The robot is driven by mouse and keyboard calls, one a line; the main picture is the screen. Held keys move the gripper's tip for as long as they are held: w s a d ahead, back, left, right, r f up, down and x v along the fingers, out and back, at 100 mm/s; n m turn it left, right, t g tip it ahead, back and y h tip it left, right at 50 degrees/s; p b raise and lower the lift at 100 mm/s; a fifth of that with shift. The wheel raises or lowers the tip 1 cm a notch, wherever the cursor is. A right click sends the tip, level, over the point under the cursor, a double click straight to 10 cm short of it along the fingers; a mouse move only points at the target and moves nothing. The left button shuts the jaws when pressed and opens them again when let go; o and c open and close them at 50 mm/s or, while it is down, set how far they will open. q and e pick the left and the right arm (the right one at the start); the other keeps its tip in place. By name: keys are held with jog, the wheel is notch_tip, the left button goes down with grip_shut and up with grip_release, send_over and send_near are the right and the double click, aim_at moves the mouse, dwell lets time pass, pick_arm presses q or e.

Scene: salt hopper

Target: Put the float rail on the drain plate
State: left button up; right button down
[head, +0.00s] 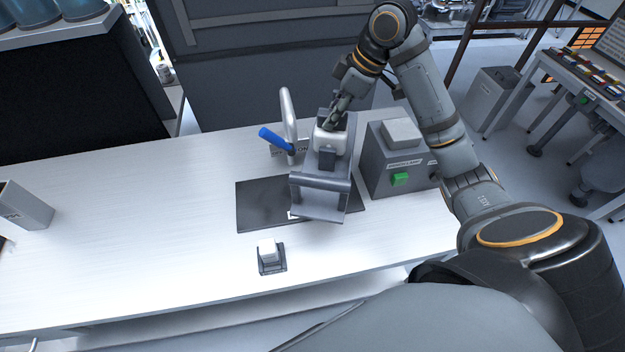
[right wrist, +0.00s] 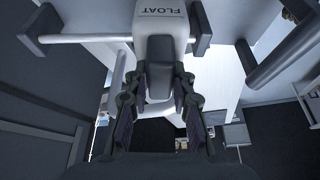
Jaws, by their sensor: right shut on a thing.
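The float rail (head: 320,183) is a grey frame with a round cross bar and a pale block. A flat dark plate (head: 262,207), which looks like the drain plate, lies on the white table. The rail overlaps its right part and hides it; I cannot tell whether they touch. My left gripper is not in view.
A pale bent pipe (head: 288,115) with a blue lever (head: 275,138) stands behind the plate. A grey box with a green button (head: 400,179) stands close on the right. A small white-topped switch (head: 268,251) is in front. The table's left side (head: 130,220) is mostly clear.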

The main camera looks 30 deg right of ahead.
aim_at(332, 133)
notch_tip(332, 133, down, 6)
jog(key=b, duration=0.3)
jog(key=shift+r, duration=0.2)
notch_tip(332, 133, down, 5)
jog(key=shift+f+p, duration=0.2)
jog(key=shift+p, duration=0.3)
jog(key=shift+w+f, duration=0.15)
jog(key=shift+f, duration=0.65)
notch_tip(332, 133, down, 3)
jog(key=shift+f, duration=0.1)
jog(key=c, duration=1.1)
grip_release()
jog(key=shift+c, duration=0.2)
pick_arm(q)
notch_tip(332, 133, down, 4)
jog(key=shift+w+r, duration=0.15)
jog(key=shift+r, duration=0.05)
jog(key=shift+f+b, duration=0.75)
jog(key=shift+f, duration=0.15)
pick_arm(e)
jog(key=v, duration=1.2)
